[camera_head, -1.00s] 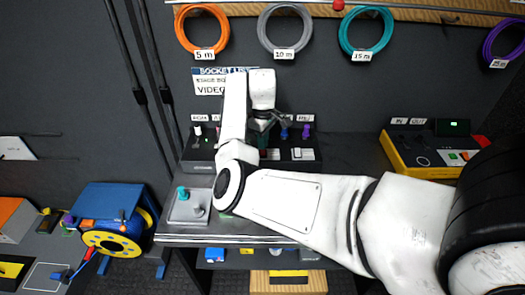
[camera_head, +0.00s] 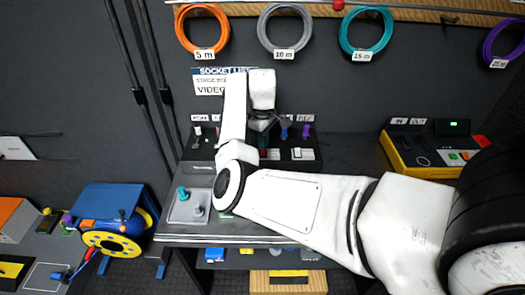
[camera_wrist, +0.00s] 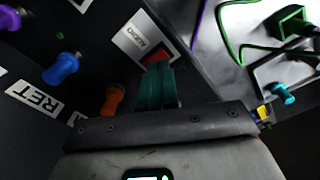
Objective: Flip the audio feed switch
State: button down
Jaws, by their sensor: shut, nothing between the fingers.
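The audio switch (camera_wrist: 157,54) shows as a red rocker on a white plate (camera_wrist: 139,32) marked AUDIO in the wrist view. My gripper (camera_wrist: 157,75) has its teal fingers shut and empty, with the tips right at the red rocker. The fingers hide part of it, and I cannot tell whether they touch it. In the head view my gripper (camera_head: 263,146) points down at the dark panel box (camera_head: 200,150) on the bench, and my arm hides part of that box.
An orange plug (camera_wrist: 112,99) stands close beside the fingers, and a blue plug (camera_wrist: 62,68) is farther left. A grey tray (camera_head: 182,212) sits in front of the panel. A blue cable reel (camera_head: 112,215) stands left. A yellow-edged box (camera_head: 400,160) is at right.

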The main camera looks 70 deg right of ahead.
aim_at(263, 153)
jog(key=shift+f+b, duration=0.4)
jog(key=shift+f, duration=0.8)
dwell(0.6)
jog(key=shift+r, duration=0.15)
notch_tip(263, 153, up, 7)
jog(key=p, duration=0.7)
jog(key=shift+p, duration=0.4)
